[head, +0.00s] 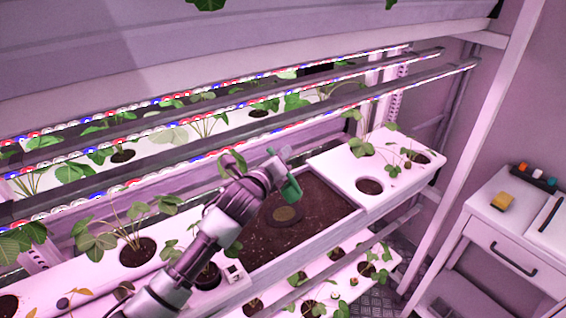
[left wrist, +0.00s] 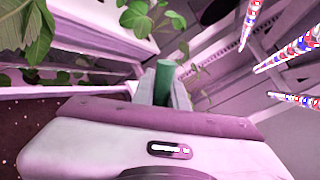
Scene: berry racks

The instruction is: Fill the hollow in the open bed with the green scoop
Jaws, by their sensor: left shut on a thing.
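My left gripper (head: 278,172) is shut on the green scoop (head: 291,189) and holds it above the open bed (head: 318,243). In the left wrist view, the scoop's green handle (left wrist: 165,78) stands between the two fingers. The scoop's bowl is partly hidden by the gripper, and I cannot tell whether it holds soil. The bed is a sunken tray of dark brown soil. The hollow (head: 287,214) shows as a round patch with a lighter brown middle, below the scoop. My arm covers the bed's left part. My right gripper is out of view.
White planter covers with round holes and strawberry plants flank the bed, left (head: 100,268) and right (head: 345,163). LED bars (head: 330,100) run across just behind and above. A lower planter row lies in front.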

